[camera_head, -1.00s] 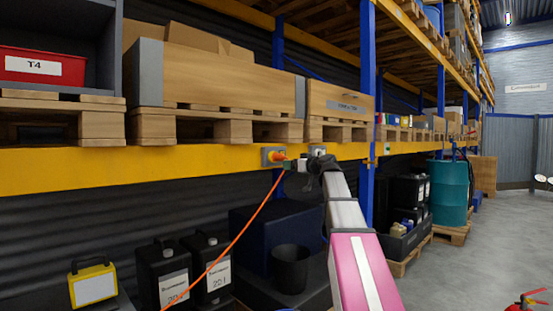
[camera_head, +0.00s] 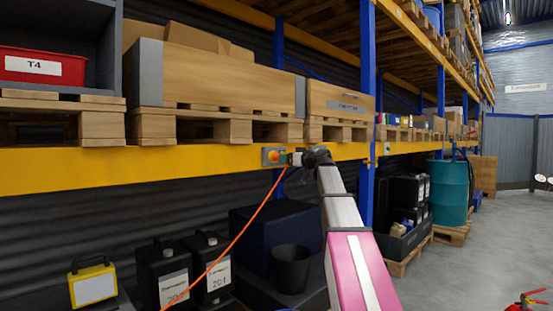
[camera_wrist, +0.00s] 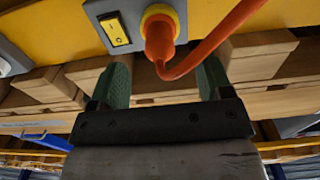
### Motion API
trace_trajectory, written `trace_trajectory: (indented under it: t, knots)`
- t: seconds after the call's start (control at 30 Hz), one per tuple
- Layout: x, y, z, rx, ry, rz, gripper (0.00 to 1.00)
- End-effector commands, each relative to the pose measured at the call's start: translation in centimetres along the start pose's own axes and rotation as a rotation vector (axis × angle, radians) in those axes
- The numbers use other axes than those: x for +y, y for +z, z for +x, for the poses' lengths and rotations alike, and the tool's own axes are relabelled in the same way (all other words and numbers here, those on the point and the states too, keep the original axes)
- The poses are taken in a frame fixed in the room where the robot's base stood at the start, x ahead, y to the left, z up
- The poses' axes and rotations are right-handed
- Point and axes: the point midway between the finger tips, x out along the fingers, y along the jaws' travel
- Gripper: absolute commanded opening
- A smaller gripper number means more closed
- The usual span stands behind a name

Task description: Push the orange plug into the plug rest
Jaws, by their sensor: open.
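The orange plug (camera_head: 275,156) sits at a yellow ring on a grey box (camera_head: 265,162) on the yellow beam. In the wrist view the plug (camera_wrist: 159,40) points into the yellow ring (camera_wrist: 162,14), and its orange cable bends off to the right. How deep it sits is unclear. No label shows whether this box is the plug rest. My gripper (camera_head: 293,159) is just right of the plug. In the wrist view its two green fingers (camera_wrist: 165,78) are spread apart, with the plug beyond the gap and nothing held.
A second grey box (camera_head: 319,149) on the beam is partly hidden behind my wrist; its edge shows in the wrist view (camera_wrist: 8,58). Wooden pallets (camera_head: 215,127) stand above the beam. The orange cable (camera_head: 238,237) hangs down left past black canisters (camera_head: 165,270).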

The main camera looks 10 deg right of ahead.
Motion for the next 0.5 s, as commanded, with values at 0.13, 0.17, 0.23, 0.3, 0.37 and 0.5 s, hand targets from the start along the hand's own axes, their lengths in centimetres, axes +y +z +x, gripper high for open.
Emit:
trace_trajectory:
  t: [0.13,0.17,0.23,0.3,0.37,0.5]
  knots:
    - [0.1,0.0,2.1,0.000,0.000,0.000,0.72]
    - [0.1,0.0,2.5,0.000,0.000,0.000,0.72]
    - [0.1,0.0,3.4,-0.001,-0.001,0.000,0.72]
    - [0.1,0.0,4.3,-0.001,0.000,0.000,0.72]
    - [0.1,0.0,4.9,-0.001,0.001,0.000,0.72]
    - [0.1,0.0,5.8,-0.001,0.000,-0.001,0.72]
